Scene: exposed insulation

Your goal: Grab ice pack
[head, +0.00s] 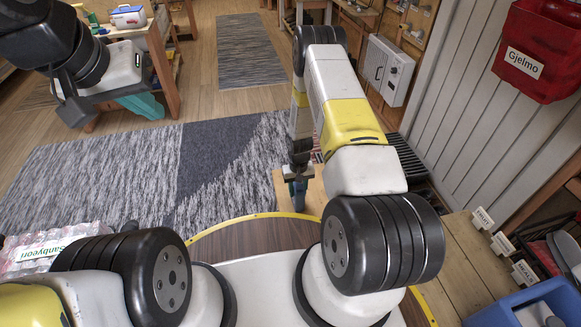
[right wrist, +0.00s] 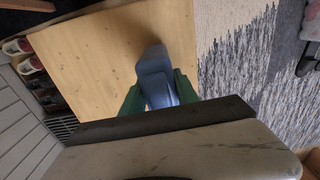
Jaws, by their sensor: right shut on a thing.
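The ice pack (right wrist: 154,64) looks like a smooth blue block in the right wrist view. It sits between the two green fingers of my right gripper (right wrist: 160,97), which is shut on it. In the head view my right gripper (head: 298,172) points down beyond my arm, with the blue ice pack (head: 298,193) at its tip. A light wooden surface (right wrist: 90,62) lies below the pack; I cannot tell whether they touch. My left gripper (head: 146,106) is at the upper left, with teal fingers seen side-on, far from the pack. Whether it is open is unclear.
A grey patterned rug (head: 110,165) covers the floor left of the wooden surface. Shoes (right wrist: 30,64) stand on a rack beside it. A labelled bag (head: 40,250), a blue bin (head: 530,305) and a red wall container (head: 540,50) are around. A cooler (head: 128,17) stands at the back left.

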